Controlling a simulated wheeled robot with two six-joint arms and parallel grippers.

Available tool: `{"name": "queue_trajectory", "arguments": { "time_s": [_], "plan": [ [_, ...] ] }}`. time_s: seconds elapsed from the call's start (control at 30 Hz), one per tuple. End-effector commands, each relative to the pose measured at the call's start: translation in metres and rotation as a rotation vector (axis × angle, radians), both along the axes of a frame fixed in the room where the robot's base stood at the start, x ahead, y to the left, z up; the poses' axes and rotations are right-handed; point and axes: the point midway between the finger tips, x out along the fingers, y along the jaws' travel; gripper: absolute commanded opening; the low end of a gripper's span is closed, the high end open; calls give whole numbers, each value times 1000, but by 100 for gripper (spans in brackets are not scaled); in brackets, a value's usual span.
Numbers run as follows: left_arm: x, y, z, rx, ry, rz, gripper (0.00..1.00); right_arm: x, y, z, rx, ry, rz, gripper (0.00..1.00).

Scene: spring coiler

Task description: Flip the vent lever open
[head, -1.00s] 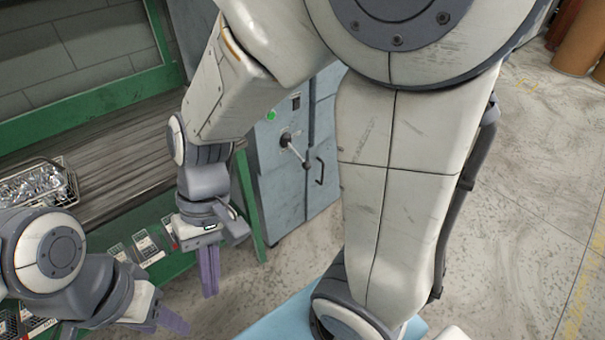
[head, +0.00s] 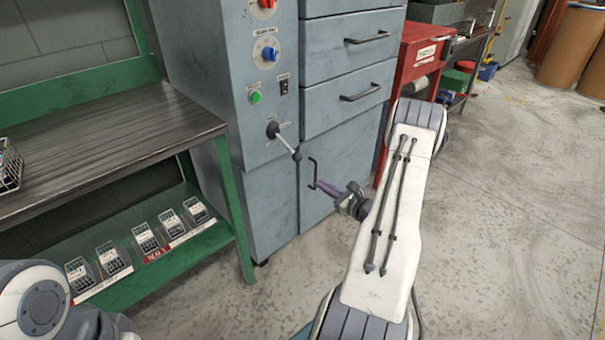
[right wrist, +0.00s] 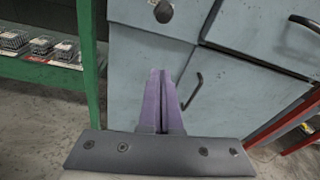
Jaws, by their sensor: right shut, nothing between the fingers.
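The vent lever (head: 286,144) is a metal rod on a dark round hub on the grey-blue cabinet front (head: 262,190). It slants down and right to a dark ball knob. A dark round knob (right wrist: 163,11), apparently the lever's, shows at the top of the right wrist view. My right gripper (head: 322,185) has purple fingers and is shut and empty. It is below and right of the lever's knob, apart from it, near a door handle (head: 312,173). The fingers (right wrist: 155,72) point up toward the knob in the right wrist view. My left gripper is out of view.
Above the lever are a green button (head: 255,97), a black switch and blue and red dials. Drawers with bar handles (head: 367,38) are to the right. A green-framed bench (head: 110,145) stands left, a red cabinet (head: 408,60) right. Open floor lies in front.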

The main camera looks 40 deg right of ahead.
Motion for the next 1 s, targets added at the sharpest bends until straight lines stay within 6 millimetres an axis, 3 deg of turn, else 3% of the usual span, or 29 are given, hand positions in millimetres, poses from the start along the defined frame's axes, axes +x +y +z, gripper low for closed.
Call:
{"name": "queue_trajectory", "arguments": {
  "time_s": [0.37,0.57,0.9,1.0],
  "plan": [
    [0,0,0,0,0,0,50,5,1,0,-1,1,3,0],
    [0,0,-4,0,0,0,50,33,3,-5,-2,-1,8,0],
    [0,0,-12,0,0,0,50,104,4,-15,-1,-1,7,0],
    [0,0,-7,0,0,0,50,97,5,7,-1,-1,1,0]
  ]
}}
